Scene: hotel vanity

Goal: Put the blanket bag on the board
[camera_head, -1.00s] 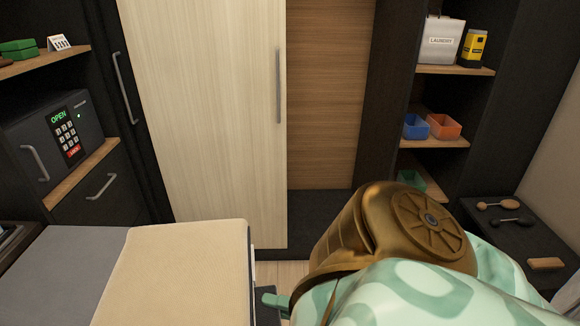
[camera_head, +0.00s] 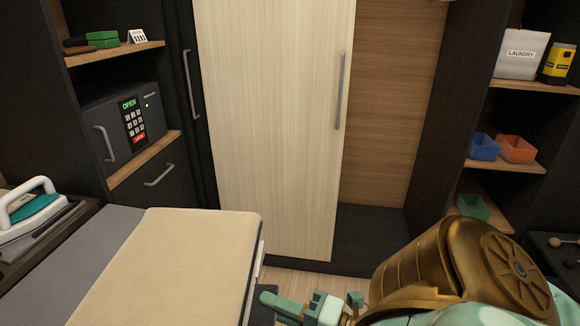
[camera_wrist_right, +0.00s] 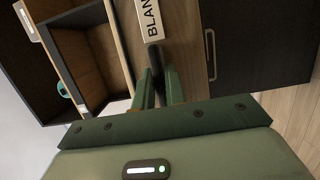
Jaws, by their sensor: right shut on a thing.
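The blanket bag (camera_wrist_right: 149,18) shows in the right wrist view by a white label reading "BLAN", cut off at the top edge. My right gripper (camera_wrist_right: 157,85) is shut on its dark handle there. In the head view the right gripper (camera_head: 318,306) is low in the picture, just right of the board, and the bag cannot be made out. The board (camera_head: 170,260) is padded and cream, with a bare top and a grey section to its left. My left gripper is not in view.
An iron (camera_head: 32,215) stands left of the board. Behind are a safe (camera_head: 125,125) and a tall pale wardrobe door (camera_head: 270,120). Shelves at right hold a laundry bag (camera_head: 521,54), a blue bin (camera_head: 483,147) and an orange bin (camera_head: 517,149).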

